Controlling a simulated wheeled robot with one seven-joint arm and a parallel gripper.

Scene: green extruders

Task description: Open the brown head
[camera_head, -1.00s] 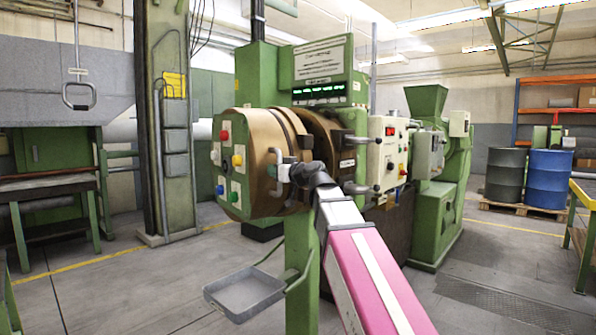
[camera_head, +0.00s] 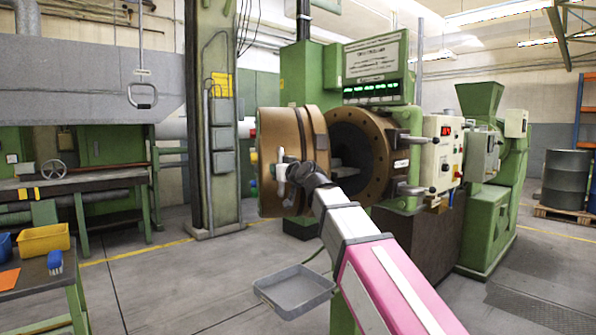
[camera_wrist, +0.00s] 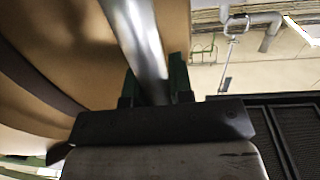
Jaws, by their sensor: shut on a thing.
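The brown head (camera_head: 268,135) is a thick brown drum on the green extruder. It stands swung out to the left, with a clear gap between it and the fixed brown flange (camera_head: 397,158), whose dark round opening shows. The brown surface of the head (camera_wrist: 60,45) fills the left of that view. My arm hides part of the flange's lower edge.
A grey tray (camera_head: 295,290) sticks out low in front. A green pillar (camera_head: 208,120) stands behind to the left. A workbench with a yellow bin (camera_head: 44,240) is at lower left. The floor between bench and extruder is clear.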

